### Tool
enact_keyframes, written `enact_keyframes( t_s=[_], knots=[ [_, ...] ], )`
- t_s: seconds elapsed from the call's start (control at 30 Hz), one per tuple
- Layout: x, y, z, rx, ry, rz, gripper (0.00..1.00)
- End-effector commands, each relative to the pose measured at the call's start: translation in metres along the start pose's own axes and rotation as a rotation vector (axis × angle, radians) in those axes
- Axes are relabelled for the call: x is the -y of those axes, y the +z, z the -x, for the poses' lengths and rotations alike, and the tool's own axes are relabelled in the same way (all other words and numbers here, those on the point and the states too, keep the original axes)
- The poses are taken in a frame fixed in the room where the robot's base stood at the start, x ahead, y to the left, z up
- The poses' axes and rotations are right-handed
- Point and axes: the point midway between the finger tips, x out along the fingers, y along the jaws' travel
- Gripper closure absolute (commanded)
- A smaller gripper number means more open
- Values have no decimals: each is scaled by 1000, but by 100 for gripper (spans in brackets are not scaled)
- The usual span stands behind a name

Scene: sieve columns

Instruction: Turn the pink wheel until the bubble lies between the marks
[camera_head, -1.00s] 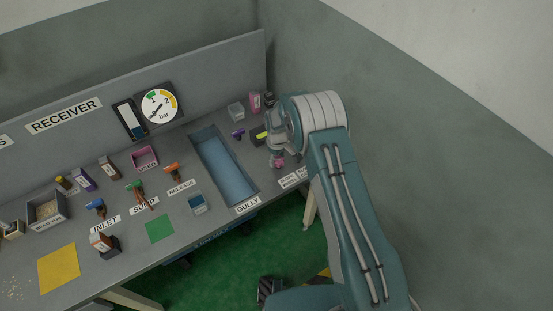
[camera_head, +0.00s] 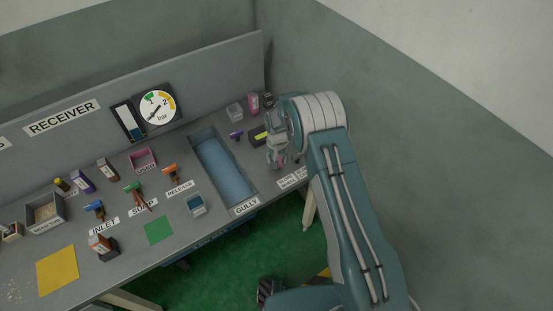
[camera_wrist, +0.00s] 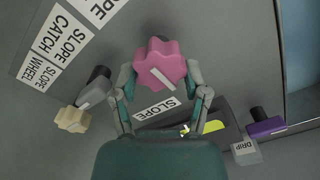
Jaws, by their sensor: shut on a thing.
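The pink wheel (camera_wrist: 162,66) is lobed and has a white line across its face. It sits between my fingertips in the wrist view; in the head view only a little pink (camera_head: 281,160) shows beside the fingers. My gripper (camera_wrist: 160,80) is shut on the wheel, with one finger on each side; it also shows in the head view (camera_head: 278,156). The dark level housing with a yellow-green vial (camera_wrist: 214,127) lies just below and right of the wheel, partly covered by my gripper. It shows in the head view too (camera_head: 260,134). I cannot make out the bubble or its marks.
A beige lobed knob (camera_wrist: 73,119) on a dark post stands left of the wheel. A purple knob (camera_wrist: 265,126) stands at right by the DRIP label. The blue gully basin (camera_head: 224,170) lies left of my gripper. A pink bottle (camera_head: 253,103) stands behind.

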Motion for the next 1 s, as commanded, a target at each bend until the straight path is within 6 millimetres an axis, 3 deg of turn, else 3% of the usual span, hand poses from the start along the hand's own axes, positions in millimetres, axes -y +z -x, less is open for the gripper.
enact_keyframes(
  t_s=[0.4,0.93,0.97,1.0],
  knots=[
    [-1,2,-2,3,1,-177,88],
    [0,2,-3,5,1,-197,88],
    [0,2,-3,5,1,-197,27],
    [0,2,-3,5,1,-197,10]
  ],
)
